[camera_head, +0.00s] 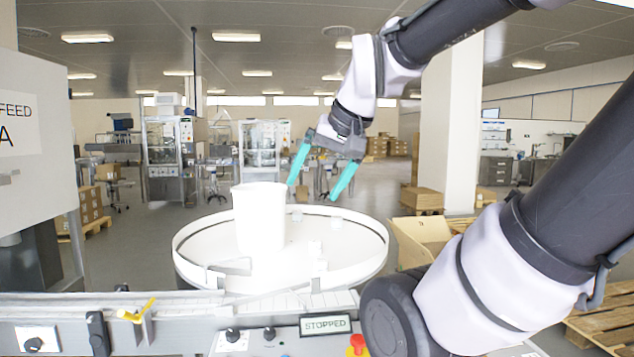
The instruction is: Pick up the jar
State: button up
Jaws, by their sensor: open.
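A large plain white cylinder (260,218) stands upright on the left part of the turntable. My gripper (312,191) is open and empty, its teal fingers pointing down. In the picture it is above the turntable's back edge, right of the cylinder and apart from it.
A conveyor with a control panel runs along the front, with a display (325,325) reading STOPPED and a red button (356,346). A grey cabinet (35,140) stands at the left.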

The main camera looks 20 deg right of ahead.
aim_at(320, 264)
jog(key=z, duration=1.6)
jog(key=i+l+u, duration=0.1)
jog(key=u, duration=1.15)
jog(key=i+l+u, duration=0.1)
jog(key=l+u, duration=0.65)
jog(key=i+l+u, duration=0.2)
jog(key=l, duration=0.3)
jog(key=k, duration=0.1)
